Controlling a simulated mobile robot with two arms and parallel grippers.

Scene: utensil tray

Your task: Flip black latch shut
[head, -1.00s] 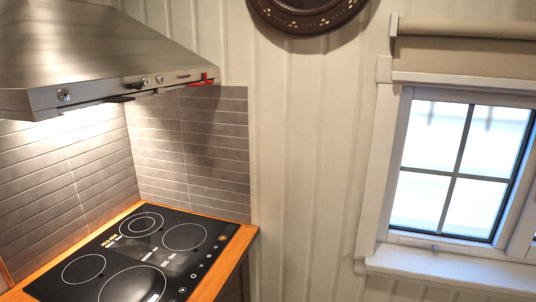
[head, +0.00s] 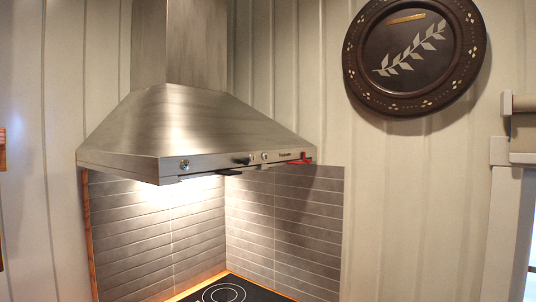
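A small black piece (head: 243,160), which may be the black latch, sits on the front edge of the steel range hood (head: 190,125) in the head view. A flat dark tab (head: 228,172) shows just under that edge. A red latch-like piece (head: 300,161) is at the right end of the same edge. The pieces are too small to tell whether the black one is open or shut. Neither of my grippers is in view.
The lit hood hangs over a black cooktop (head: 222,292) in the corner, with grey tiles (head: 280,215) behind. A round dark decorated plate (head: 415,55) hangs on the wall to the right. Part of a window frame (head: 503,225) shows at the right edge.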

